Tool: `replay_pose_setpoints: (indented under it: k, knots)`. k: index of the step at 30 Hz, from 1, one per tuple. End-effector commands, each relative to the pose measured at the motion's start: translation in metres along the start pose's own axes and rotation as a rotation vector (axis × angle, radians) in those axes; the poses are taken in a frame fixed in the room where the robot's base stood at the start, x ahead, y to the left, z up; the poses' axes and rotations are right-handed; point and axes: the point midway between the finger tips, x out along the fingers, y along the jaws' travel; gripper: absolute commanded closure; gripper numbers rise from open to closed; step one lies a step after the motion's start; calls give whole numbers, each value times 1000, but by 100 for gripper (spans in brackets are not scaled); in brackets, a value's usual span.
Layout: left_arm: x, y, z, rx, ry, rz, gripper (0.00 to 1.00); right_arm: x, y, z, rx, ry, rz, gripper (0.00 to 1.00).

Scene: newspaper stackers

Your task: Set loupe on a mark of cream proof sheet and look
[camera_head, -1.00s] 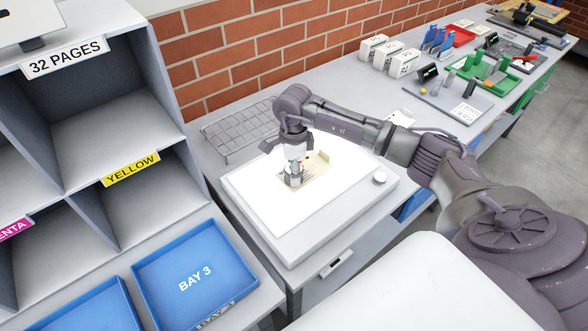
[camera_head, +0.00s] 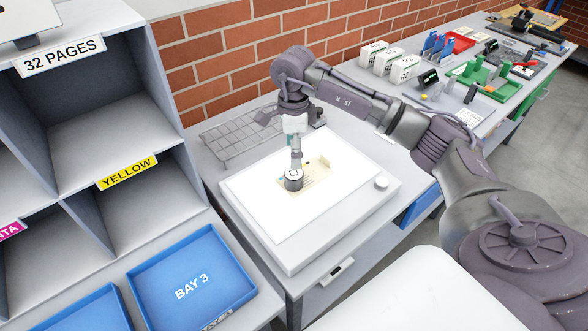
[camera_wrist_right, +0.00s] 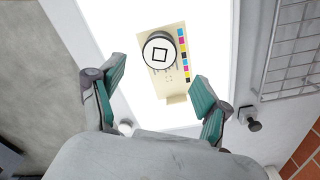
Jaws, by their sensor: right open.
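The cream proof sheet (camera_head: 318,170) lies on the lit white panel of the light table. In the right wrist view the sheet (camera_wrist_right: 165,82) shows a strip of coloured patches along one edge. The loupe (camera_head: 294,181), a dark round cylinder with a white top bearing a black square outline, stands on the sheet; it also shows in the right wrist view (camera_wrist_right: 159,54). The mark beneath it is hidden. My right gripper (camera_head: 296,163) is above the loupe. In the wrist view its teal-padded fingers (camera_wrist_right: 158,95) are spread wide, with nothing between them. My left gripper is out of view.
The light table (camera_head: 290,258) has a round knob (camera_head: 381,182) at its right. A wire rack (camera_head: 225,135) lies behind it. Shelving and blue trays (camera_head: 245,255) stand at left. White boxes (camera_head: 388,62) and tools crowd the bench further right.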

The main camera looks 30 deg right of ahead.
Motion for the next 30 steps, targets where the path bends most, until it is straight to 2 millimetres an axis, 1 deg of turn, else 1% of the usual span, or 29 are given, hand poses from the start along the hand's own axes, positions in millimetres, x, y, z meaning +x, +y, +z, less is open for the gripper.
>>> replay_pose_setpoints:
  k: [1,4,9,26,30]
  knots:
    - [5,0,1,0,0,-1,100,-8,0,0,0,-1,-4,24]
    - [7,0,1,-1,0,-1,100,-22,-1,0,0,-1,-3,24]
    - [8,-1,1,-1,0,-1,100,-34,0,0,-1,0,0,24]
    - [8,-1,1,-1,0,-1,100,-35,0,0,0,1,1,24]
    - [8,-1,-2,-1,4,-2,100,-35,0,0,0,1,1,24]
